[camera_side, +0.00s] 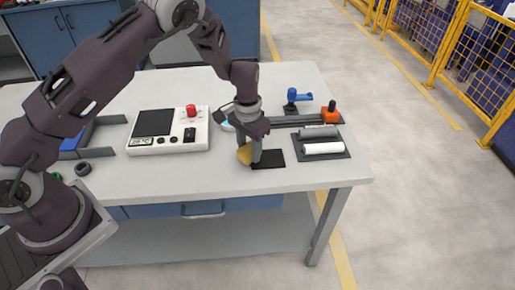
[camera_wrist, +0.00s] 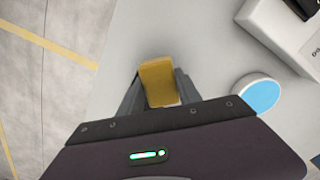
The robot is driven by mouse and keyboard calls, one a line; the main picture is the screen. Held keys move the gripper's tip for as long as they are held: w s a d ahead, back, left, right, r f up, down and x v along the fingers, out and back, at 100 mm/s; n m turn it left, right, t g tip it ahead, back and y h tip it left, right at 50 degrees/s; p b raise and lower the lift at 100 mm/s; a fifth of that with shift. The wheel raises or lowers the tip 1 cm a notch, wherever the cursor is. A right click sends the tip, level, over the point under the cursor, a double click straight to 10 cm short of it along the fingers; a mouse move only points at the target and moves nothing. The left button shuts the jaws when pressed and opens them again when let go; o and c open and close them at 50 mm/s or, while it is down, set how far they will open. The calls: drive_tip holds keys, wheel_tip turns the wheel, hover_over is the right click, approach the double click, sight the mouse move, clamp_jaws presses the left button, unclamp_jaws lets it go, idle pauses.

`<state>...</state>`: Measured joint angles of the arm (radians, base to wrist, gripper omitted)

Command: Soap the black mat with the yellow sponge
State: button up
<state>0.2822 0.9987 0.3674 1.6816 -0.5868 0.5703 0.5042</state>
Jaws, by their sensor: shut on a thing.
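The yellow sponge (camera_side: 243,154) is held between the fingers of my gripper (camera_side: 250,157). In the wrist view the sponge (camera_wrist: 157,80) sits upright between both dark fingers. The black mat (camera_side: 269,159) lies flat on the table, just right of the sponge, and its left part is hidden behind my gripper. I cannot tell whether the sponge touches the mat. The mat does not show in the wrist view. A round white dish with a light-blue top (camera_wrist: 259,94) stands beside my gripper and is partly hidden behind it in the side view (camera_side: 227,125).
A white device with a black plate and red knob (camera_side: 169,131) stands to the left. A dark tray with grey and white pipes (camera_side: 323,149), an orange block (camera_side: 331,116) and a blue clamp (camera_side: 293,101) are to the right. The table (camera_side: 200,181) is clear in front.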

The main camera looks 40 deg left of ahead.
sight(250, 148)
drive_tip(key=shift+w, duration=0.4)
drive_tip(key=shift+w+d, duration=3.4)
drive_tip(key=shift+w, duration=0.05)
drive_tip(key=shift+s+a, duration=3.6)
drive_tip(key=shift+s, duration=0.1)
drive_tip(key=shift+f, duration=0.35)
drive_tip(key=shift+w+r, duration=0.15)
drive_tip(key=shift+r, duration=3.45)
drive_tip(key=shift+s+d+f, duration=0.15)
drive_tip(key=shift+s+d, duration=0.15)
drive_tip(key=shift+s, duration=0.05)
